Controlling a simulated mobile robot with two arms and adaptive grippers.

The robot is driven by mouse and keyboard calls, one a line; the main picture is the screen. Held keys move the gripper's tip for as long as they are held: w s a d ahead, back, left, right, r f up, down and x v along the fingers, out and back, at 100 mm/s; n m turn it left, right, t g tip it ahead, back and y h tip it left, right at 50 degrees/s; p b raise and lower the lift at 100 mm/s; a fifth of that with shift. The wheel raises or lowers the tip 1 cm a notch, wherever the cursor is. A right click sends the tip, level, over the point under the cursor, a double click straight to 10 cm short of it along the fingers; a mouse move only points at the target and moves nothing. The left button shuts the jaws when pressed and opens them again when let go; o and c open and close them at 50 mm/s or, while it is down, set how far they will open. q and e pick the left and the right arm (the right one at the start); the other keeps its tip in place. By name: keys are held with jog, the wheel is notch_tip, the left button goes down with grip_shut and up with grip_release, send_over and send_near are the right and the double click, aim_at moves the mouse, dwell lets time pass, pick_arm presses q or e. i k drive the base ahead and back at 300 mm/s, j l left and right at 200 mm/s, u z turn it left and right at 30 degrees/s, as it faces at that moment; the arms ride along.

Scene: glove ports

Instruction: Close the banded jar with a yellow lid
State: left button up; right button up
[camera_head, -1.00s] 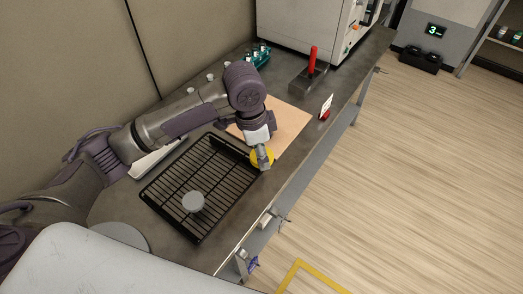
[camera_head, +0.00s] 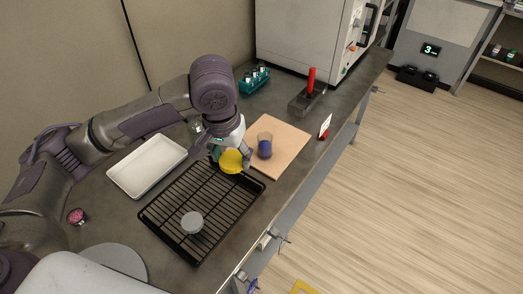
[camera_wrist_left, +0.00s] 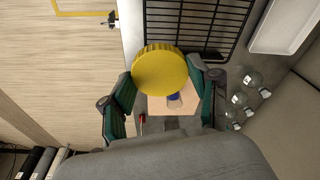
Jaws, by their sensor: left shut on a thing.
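A yellow lid (camera_head: 232,161) is held by my left gripper (camera_head: 228,155), above the far end of the black rack. In the left wrist view the round yellow lid (camera_wrist_left: 160,72) sits between the two fingers of the left gripper (camera_wrist_left: 160,82). A clear jar with a blue-purple band or content (camera_head: 265,147) stands upright on a tan board (camera_head: 287,145), to the right of the lid and apart from it. In the left wrist view the jar (camera_wrist_left: 174,98) is partly hidden behind the lid. My right gripper is not in view.
A black wire rack (camera_head: 170,215) carries a grey round lid (camera_head: 192,222). A white tray (camera_head: 146,168) lies to the left. A teal vial rack (camera_head: 254,80), a red-handled tool (camera_head: 310,82) and a small sign (camera_head: 325,126) stand farther back. A large machine (camera_head: 305,35) is behind.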

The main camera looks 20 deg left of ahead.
aim_at(265, 139)
jog(key=i+l+u, duration=0.15)
jog(key=i+l, duration=0.6)
jog(key=u, duration=1)
jog(key=i+l, duration=0.05)
